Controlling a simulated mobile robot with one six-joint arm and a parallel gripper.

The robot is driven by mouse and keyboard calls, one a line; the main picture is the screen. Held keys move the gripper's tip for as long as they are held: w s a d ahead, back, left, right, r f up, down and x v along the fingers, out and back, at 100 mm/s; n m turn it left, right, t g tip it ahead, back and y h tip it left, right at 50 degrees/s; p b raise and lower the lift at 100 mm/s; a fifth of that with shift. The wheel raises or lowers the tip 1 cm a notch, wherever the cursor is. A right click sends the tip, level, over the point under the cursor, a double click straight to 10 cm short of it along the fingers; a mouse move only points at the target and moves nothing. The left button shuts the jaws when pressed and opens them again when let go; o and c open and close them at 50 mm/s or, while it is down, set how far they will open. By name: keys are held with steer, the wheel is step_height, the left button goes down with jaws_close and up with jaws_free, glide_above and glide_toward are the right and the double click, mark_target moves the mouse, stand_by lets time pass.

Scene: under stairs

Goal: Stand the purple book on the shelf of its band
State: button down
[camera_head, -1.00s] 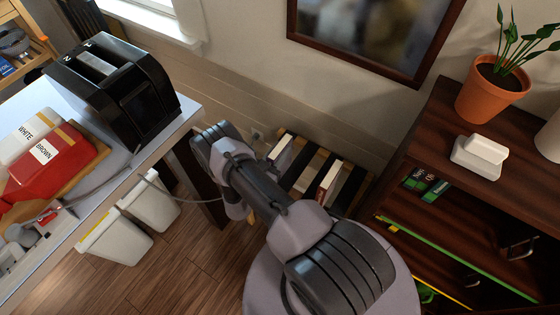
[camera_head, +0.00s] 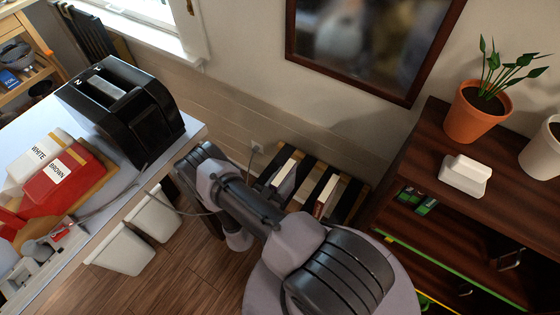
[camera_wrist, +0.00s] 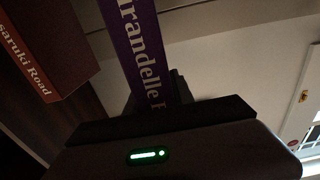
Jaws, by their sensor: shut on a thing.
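The purple book (camera_wrist: 140,45) shows its spine with white lettering in the wrist view. My gripper (camera_wrist: 158,98) is shut on its lower end. In the head view my arm hides the gripper. A brown-red book (camera_wrist: 45,50) with pale lettering is to the left of the purple one, apart from it. In the head view a dark slatted rack (camera_head: 308,178) holds a pale-edged book (camera_head: 284,171) and a reddish book (camera_head: 325,197); I cannot tell whether the pale-edged one is the purple book. The dark wood shelf unit (camera_head: 430,165) at right has a green band (camera_head: 455,268) and a yellow band (camera_head: 437,305).
At left a table (camera_head: 192,130) carries a black toaster (camera_head: 125,105); white bins (camera_head: 125,248) hang below. Floor is bare in front of them.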

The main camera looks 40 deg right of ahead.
steer(key=s+a+p, duration=0.2)
steer(key=s+a, duration=0.2)
steer(key=s, duration=0.4)
steer(key=w+a+r+n+t+y, duration=0.1)
steer(key=w+a+r+t, duration=0.1)
steer(key=w+a+r, duration=0.3)
steer(key=w+a+r+n+t+y+b, duration=0.1)
steer(key=w+a+r, duration=0.4)
steer(key=r, duration=0.8)
steer(key=w+a+r+n+t+y, duration=0.1)
steer(key=w+a+r+n+t, duration=0.1)
steer(key=w+a+r, duration=0.3)
step_height(320, 180, up, 4)
steer(key=shift+w+t, duration=0.25)
steer(key=shift+t, duration=0.05)
steer(key=shift+a, duration=0.1)
